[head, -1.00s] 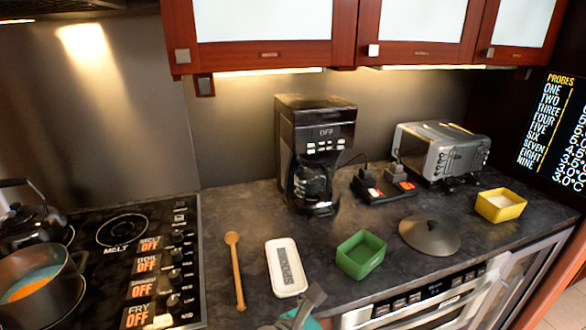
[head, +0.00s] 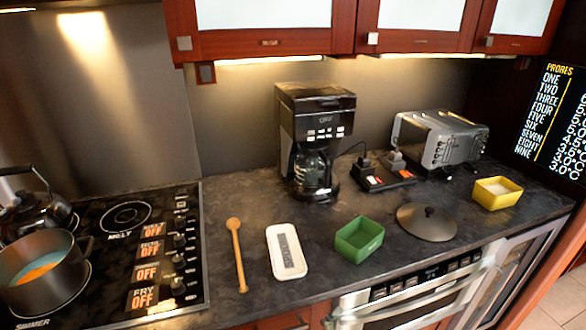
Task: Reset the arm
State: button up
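My gripper and arm do not show in the head view now. The microwave drawer front (head: 413,300), with a silver handle and a control strip, is under the counter at the lower right. It looks closed, though its lower part is cut off by the frame edge.
The dark counter (head: 330,215) holds a wooden spoon (head: 237,255), white tray (head: 287,251), green box (head: 359,239), dark lid (head: 427,222), yellow box (head: 497,192), coffee maker (head: 313,140) and toaster (head: 440,140). A pot (head: 42,275) and kettle (head: 33,209) sit on the stove at left.

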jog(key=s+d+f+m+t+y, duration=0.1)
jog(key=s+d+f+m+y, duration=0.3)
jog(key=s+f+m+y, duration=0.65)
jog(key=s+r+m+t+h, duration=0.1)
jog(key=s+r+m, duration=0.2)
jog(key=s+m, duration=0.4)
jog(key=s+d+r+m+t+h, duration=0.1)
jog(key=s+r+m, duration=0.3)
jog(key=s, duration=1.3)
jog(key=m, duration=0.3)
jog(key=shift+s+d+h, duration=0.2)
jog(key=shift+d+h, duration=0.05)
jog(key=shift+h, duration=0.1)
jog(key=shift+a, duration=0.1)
